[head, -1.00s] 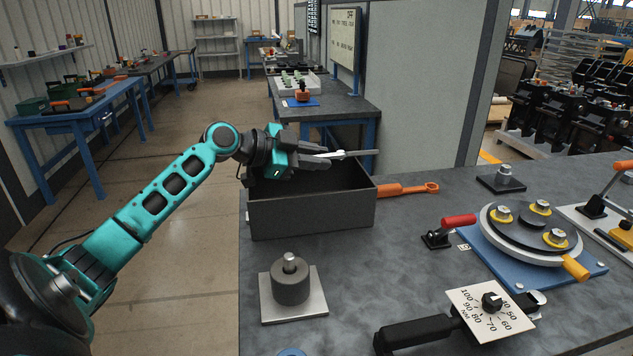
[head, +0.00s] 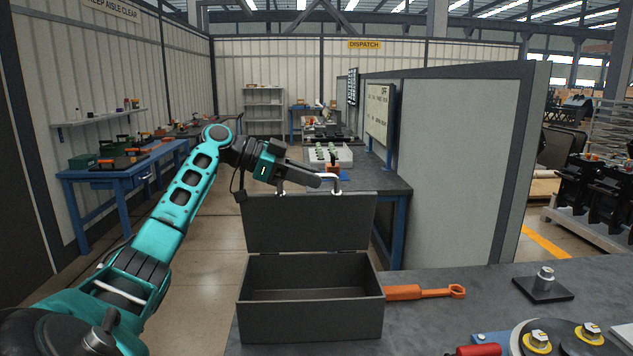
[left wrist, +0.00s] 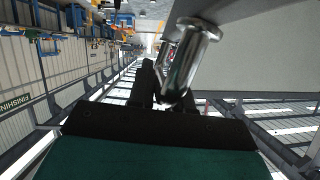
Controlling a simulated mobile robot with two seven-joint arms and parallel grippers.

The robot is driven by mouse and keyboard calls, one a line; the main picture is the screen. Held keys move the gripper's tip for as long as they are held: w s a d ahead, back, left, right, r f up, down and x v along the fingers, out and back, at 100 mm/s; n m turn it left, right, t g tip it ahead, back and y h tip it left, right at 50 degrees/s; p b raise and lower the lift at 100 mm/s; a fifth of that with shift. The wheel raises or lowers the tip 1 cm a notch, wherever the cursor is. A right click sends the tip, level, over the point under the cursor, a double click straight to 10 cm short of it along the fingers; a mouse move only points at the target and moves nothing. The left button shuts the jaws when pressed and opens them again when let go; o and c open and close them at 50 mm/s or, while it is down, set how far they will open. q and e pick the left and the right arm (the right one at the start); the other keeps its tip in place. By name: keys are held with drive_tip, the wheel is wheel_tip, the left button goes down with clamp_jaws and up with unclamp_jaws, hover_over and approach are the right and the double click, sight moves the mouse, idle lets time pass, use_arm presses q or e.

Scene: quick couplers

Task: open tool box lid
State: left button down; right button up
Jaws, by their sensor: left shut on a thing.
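The dark grey tool box (head: 310,312) stands on the bench in the head view, and its inside looks empty. Its lid (head: 310,224) stands about upright along the back edge. A bright metal handle (head: 332,180) is on the lid's top edge. My left gripper (head: 322,181) is shut on the handle from the left. In the left wrist view the shiny handle (left wrist: 183,62) crosses close in front of the dark fingers (left wrist: 150,88), with the grey lid (left wrist: 260,55) to the right. My right gripper is not in view.
An orange wrench (head: 425,292) lies right of the box. A dark block with a metal stud (head: 544,284) and a round fixture with yellow clamps (head: 565,340) are farther right. A grey partition (head: 465,165) and another bench (head: 385,184) stand behind.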

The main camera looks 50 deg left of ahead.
use_arm(q)
drive_tip(key=shift+w+a+r+n+h+p, duration=0.2)
drive_tip(key=shift+w+a+n, duration=0.1)
drive_tip(key=shift+w+a, duration=0.3)
drive_tip(key=shift+w+a+r+n+h+p, duration=0.1)
drive_tip(key=shift+w+a+r+n+p, duration=0.15)
drive_tip(key=shift+w+a, duration=0.3)
drive_tip(key=shift+w+a+f+n+g, duration=0.1)
drive_tip(key=shift+w+a+n+g, duration=0.15)
drive_tip(key=shift+a+g, duration=0.25)
drive_tip(key=shift+a+f, duration=0.1)
drive_tip(key=c, duration=1.1)
unclamp_jaws()
drive_tip(key=shift+w+a, duration=0.1)
drive_tip(key=shift+v, duration=6.5)
